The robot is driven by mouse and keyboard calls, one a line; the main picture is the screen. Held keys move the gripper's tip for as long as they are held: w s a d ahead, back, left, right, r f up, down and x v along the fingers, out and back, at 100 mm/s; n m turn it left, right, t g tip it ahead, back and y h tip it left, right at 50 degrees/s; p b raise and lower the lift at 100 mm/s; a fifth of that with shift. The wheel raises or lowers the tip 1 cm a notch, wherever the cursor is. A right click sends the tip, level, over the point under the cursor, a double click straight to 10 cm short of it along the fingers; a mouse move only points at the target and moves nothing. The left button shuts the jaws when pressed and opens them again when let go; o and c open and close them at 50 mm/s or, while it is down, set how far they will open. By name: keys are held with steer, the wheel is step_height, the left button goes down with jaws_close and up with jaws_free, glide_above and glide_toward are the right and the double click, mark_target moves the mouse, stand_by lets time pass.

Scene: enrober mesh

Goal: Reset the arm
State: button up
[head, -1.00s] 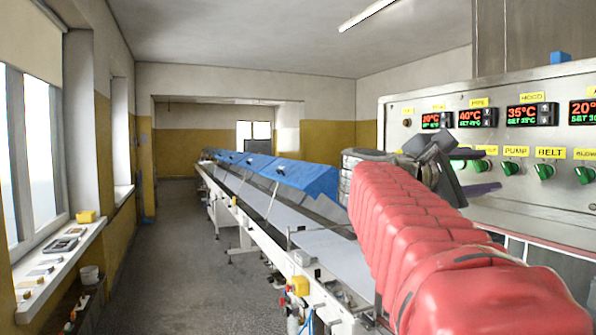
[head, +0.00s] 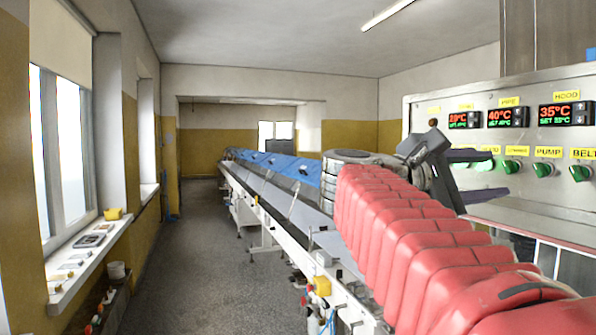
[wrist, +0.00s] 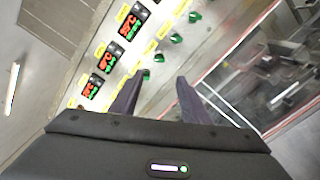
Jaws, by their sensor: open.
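My gripper (head: 480,175) is at the end of my red-sleeved arm, at the right of the head view, in front of the control panel. In the wrist view my gripper (wrist: 157,100) shows two dark fingers spread apart with nothing between them. The control panel (head: 440,112) has red and green temperature displays, yellow labels and green knobs. It also shows, tilted, in the wrist view (wrist: 130,62). The fingers appear over the panel's lower part there; I cannot tell how far they are from it.
A long conveyor line (head: 262,208) with blue covers (head: 290,166) runs away from me, partly hidden by my arm. A grey floor aisle (head: 190,250) is clear to its left. A window sill (head: 85,262) with small items lines the left wall. Machinery (wrist: 290,90) stands behind glass.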

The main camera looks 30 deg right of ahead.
stand_by(0.3)
steer(key=w+a+f+m+t+y, duration=0.1)
steer(key=w+a+f+t+y, duration=0.15)
steer(key=f, duration=0.65)
steer(key=w+a+f+m+t+y, duration=0.1)
steer(key=w+a+f+y, duration=0.2)
steer(key=f, duration=0.5)
steer(key=w+a+f+m+t+y, duration=0.1)
steer(key=a+f+t+y, duration=0.2)
steer(key=f, duration=0.6)
steer(key=s+a+f+y, duration=0.1)
steer(key=a+f+y, duration=0.2)
steer(key=a, duration=0.6)
steer(key=s+a+f+m+t+y, duration=0.1)
steer(key=s+a+f+y, duration=0.1)
steer(key=a+f, duration=0.6)
steer(key=s+a+f+t+y, duration=0.1)
steer(key=a+f+y, duration=0.3)
steer(key=a, duration=0.7)
step_height(320, 180, down, 2)
steer(key=shift+s+f, duration=0.15)
steer(key=shift+s, duration=0.1)
